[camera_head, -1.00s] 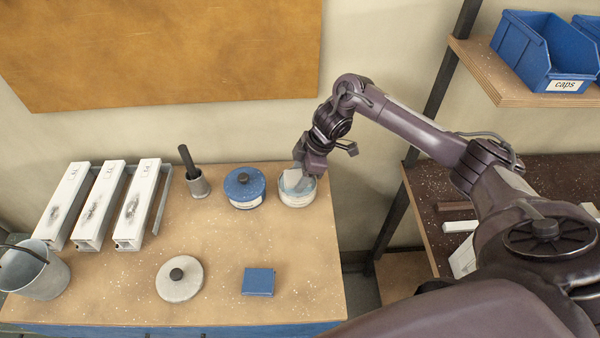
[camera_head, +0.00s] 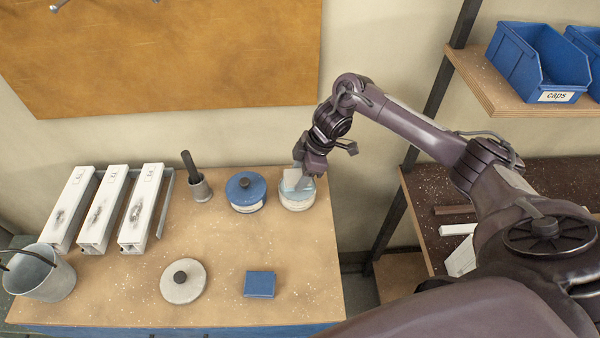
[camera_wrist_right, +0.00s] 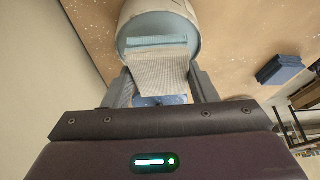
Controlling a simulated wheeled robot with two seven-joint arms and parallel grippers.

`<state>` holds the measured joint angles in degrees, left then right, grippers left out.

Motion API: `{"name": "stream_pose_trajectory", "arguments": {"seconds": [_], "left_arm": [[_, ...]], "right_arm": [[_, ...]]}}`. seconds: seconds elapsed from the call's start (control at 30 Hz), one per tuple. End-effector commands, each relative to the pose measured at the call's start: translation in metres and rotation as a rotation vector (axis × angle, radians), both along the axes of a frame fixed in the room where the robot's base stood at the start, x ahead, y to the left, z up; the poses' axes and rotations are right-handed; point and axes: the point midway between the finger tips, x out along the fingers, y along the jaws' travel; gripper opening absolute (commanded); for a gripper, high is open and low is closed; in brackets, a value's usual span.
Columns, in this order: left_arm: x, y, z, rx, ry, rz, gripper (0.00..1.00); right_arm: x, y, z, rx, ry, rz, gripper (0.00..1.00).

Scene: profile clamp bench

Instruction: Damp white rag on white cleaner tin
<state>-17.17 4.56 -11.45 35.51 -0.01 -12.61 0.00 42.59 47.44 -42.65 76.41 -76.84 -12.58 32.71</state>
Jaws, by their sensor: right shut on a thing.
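The white cleaner tin (camera_head: 298,203) stands at the bench's back right corner, without a lid on it; its pale rim and light blue inside show in the wrist view (camera_wrist_right: 190,12). My right gripper (camera_head: 301,179) is over the tin, pointing down, shut on the white rag (camera_head: 291,178). In the wrist view the rag (camera_wrist_right: 160,72) is a pale, ribbed cloth between my fingers, in front of the tin's mouth. I cannot tell whether the rag touches the tin. My left gripper is out of view.
A blue lidded tin (camera_head: 245,193) stands close left of the white tin. A pale lid with a dark knob (camera_head: 183,287) and a folded blue cloth (camera_head: 259,284) lie in front. White profiles (camera_head: 105,215), a grey cup (camera_head: 200,190) and a bucket (camera_head: 45,280) are further left.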

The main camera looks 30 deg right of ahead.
Motion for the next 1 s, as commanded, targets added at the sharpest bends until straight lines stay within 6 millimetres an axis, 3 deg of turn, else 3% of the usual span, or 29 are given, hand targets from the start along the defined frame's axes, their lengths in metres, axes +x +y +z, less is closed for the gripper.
{"name": "stream_pose_trajectory", "arguments": {"seconds": [0.03,0.5,1.0], "left_arm": [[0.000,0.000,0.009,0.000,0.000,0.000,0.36],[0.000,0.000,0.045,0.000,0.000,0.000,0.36],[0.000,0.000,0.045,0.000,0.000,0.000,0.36]], "right_arm": [[0.000,0.000,0.009,0.001,-0.001,0.000,0.34],[0.001,0.000,0.046,0.001,-0.001,0.000,0.34],[0.001,0.000,0.046,0.001,-0.001,0.000,0.34]]}}
